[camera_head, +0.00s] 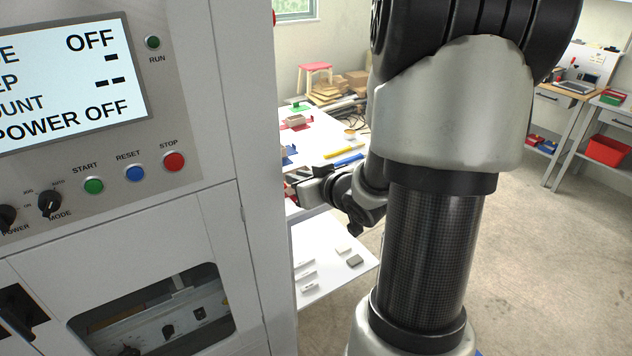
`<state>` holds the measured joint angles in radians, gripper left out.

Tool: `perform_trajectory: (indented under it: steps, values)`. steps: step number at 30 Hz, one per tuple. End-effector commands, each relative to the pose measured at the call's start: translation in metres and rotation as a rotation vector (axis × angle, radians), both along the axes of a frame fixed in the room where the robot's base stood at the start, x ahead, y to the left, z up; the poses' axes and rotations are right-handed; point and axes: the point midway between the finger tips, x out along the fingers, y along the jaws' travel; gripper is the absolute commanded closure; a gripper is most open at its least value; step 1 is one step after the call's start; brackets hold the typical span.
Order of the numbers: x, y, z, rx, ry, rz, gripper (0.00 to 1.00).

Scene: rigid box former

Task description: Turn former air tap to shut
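The box former (215,120) fills the left side of the head view, with its front panel facing me. Its display (65,80) reads OFF and POWER OFF. I cannot make out the air tap in this view. My gripper (305,190) is beyond the machine's right front edge, pointing left toward its side. The fingertips are small and partly hidden by that edge, so I cannot tell whether they are open, shut or touching anything.
The panel has green START (93,185), blue RESET (135,173) and red STOP (174,161) buttons, and a MODE knob (49,203). A white table (318,135) with parts stands behind my gripper. A workbench (560,95) is at right. The floor (540,260) at right is clear.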

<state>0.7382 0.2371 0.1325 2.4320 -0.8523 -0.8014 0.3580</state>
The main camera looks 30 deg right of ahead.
Motion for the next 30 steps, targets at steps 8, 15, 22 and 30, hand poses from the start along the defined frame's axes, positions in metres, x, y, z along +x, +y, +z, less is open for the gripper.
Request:
perform_trajectory:
  steps: [8,15,22,30]
  values:
    - [-0.057,-0.002,0.019,-0.005,-0.007,0.002,0.87]
    - [-0.073,-0.002,0.028,-0.002,-0.005,0.004,0.87]
    - [-0.079,-0.002,0.032,-0.001,0.001,0.001,0.87]
    - [-0.079,-0.004,0.032,-0.001,0.002,-0.003,0.77]
